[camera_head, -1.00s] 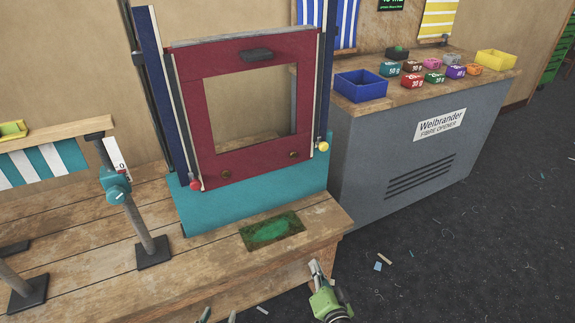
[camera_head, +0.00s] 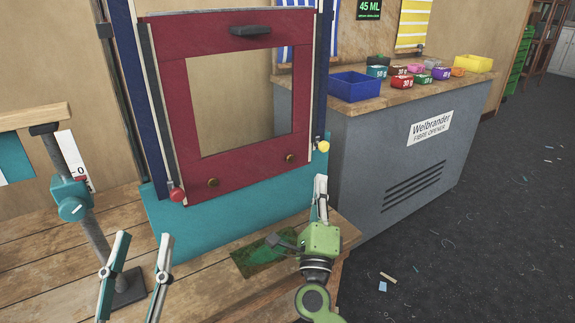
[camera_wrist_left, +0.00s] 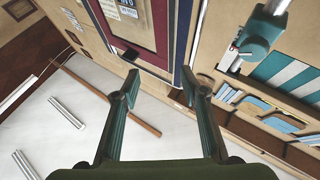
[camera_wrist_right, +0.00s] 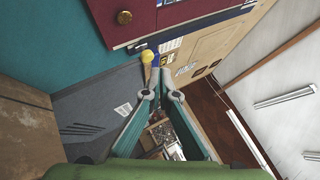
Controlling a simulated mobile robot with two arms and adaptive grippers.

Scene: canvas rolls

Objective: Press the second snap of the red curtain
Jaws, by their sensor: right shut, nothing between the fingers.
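The red curtain (camera_head: 178,110) is a dark red panel with a large window, upright between two blue posts. Two round brass snaps sit on its bottom band, a left snap (camera_head: 213,183) and a right snap (camera_head: 290,158). One snap (camera_wrist_right: 124,17) also shows at the top of the right wrist view. My right gripper (camera_head: 321,180) is shut and empty, its tips pointing up, right of and a little below the right snap and apart from it. My left gripper (camera_head: 145,236) is open and empty, low and left of the curtain.
A yellow knob (camera_head: 323,146) is just above my right fingertips. A red knob (camera_head: 177,194) is at the lower left post. A teal panel (camera_head: 230,222) stands below the curtain. A teal clamp on a grey post (camera_head: 75,200) stands left. A grey cabinet (camera_head: 370,170) is at right.

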